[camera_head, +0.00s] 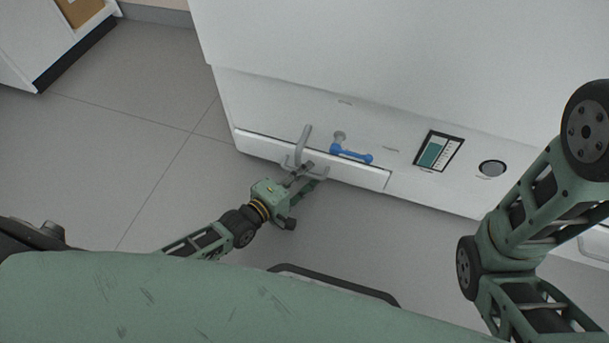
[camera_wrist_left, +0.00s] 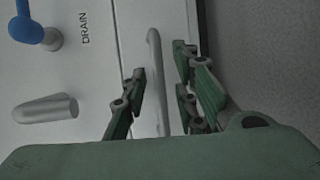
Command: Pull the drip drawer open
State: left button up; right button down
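The drip drawer (camera_head: 362,177) is a low, wide white panel at the foot of the white machine. A thin dark line runs along its top edge; I cannot tell if it stands out at all. Its grey bar handle (camera_head: 287,163) is partly hidden by my left gripper (camera_head: 304,178) in the head view. In the left wrist view the handle (camera_wrist_left: 155,75) runs between the fingers of my left gripper (camera_wrist_left: 160,85), with a gap on each side. The fingers are open around the bar. My right arm shows at the right, but its gripper is out of view.
A grey spout (camera_head: 303,142) and a blue-levered valve (camera_head: 350,153), labelled DRAIN in the wrist view, stick out just above the drawer. A display (camera_head: 438,151) and a round dark button (camera_head: 492,169) sit to the right. The floor (camera_head: 150,160) before the machine is clear.

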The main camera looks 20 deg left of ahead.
pick_arm(q)
grip_shut()
dwell(0.3)
dwell(0.4)
